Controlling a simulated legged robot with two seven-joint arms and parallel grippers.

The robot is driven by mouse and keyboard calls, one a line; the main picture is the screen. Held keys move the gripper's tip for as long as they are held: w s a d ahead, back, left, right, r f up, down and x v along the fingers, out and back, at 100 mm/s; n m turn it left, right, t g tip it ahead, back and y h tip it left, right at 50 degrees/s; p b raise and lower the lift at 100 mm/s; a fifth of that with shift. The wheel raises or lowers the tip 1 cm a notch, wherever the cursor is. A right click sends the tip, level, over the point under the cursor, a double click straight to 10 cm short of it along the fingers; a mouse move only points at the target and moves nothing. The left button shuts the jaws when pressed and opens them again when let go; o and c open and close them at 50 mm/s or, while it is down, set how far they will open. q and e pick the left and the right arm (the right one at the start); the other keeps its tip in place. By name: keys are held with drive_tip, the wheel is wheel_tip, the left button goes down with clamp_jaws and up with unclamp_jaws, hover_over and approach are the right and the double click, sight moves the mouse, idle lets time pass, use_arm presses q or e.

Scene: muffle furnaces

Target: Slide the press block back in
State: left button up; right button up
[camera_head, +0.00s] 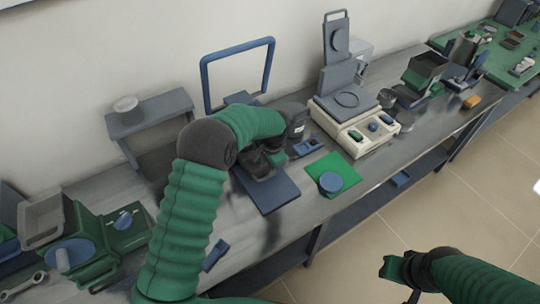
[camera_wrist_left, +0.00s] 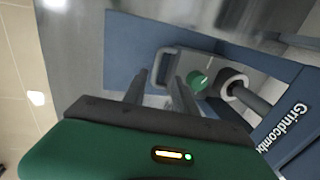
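In the head view a blue press has an upright frame (camera_head: 206,75) and a flat base plate (camera_head: 279,196) on the bench. The left wrist view shows a grey block (camera_wrist_left: 222,70), apparently the press block, with a loop handle (camera_wrist_left: 165,57), a green knob and a dark rod through a pale ring. My left gripper (camera_wrist_left: 162,75) has its fingers apart, close to the handle; contact cannot be told. In the head view my left gripper (camera_head: 259,163) hides most of the block. My right gripper (camera_head: 392,268) is away from the bench, above the floor; its fingers are unclear.
A cream scale-like device (camera_head: 353,133) and a green mat (camera_head: 347,181) with a blue round piece (camera_head: 330,183) stand right of the press. A grey stand (camera_head: 152,110) is to its left. Green machines (camera_head: 90,245) fill the left bench end.

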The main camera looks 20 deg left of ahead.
use_arm(q)
wheel_tip(320, 180, up, 10)
drive_tip(key=s+d, duration=0.1)
drive_tip(key=shift+s+d+b, duration=0.15)
drive_tip(key=shift+d+b, duration=0.15)
drive_tip(key=shift+d, duration=0.1)
drive_tip(key=shift+f, duration=0.1)
drive_tip(key=s+f+n+t+h, duration=0.1)
drive_tip(key=s+n, duration=0.6)
drive_tip(key=s, duration=1.7)
drive_tip(key=shift+s+d+f+n+h, duration=0.3)
drive_tip(key=shift+s+d+f+h, duration=0.1)
drive_tip(key=shift+f, duration=0.45)
drive_tip(key=shift+s, duration=0.1)
